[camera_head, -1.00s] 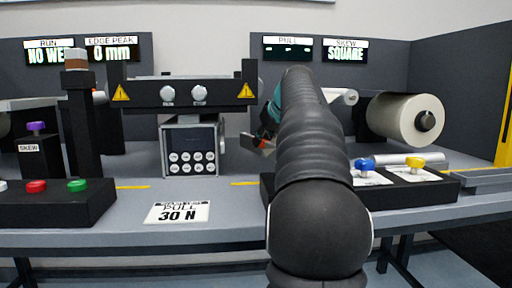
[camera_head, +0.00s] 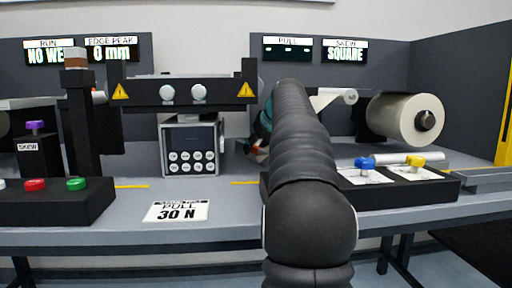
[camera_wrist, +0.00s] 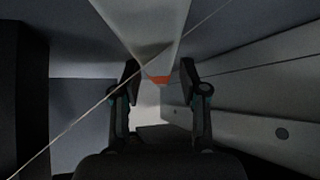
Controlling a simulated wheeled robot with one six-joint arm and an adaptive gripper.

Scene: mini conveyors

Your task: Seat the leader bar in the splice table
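My gripper (camera_wrist: 161,82) has its two dark fingers apart, with visible gaps on both sides of what shows between them. A pale, tapering strip (camera_wrist: 148,25) comes down from the top of the wrist view and ends in an orange edge (camera_wrist: 160,79) between the fingers. I cannot tell whether this is the leader bar or whether it is touched. In the head view my gripper is small and partly behind my arm, right of the keypad box, with a reddish spot (camera_head: 254,149) near its tip. I cannot make out the splice table for certain.
A black beam with warning triangles (camera_head: 183,93) spans above the keypad box (camera_head: 190,147). A large pale roll (camera_head: 404,119) and a button panel (camera_head: 440,184) stand at right. Another button panel (camera_head: 55,204) is at left. A thin line (camera_wrist: 90,112) crosses the wrist view.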

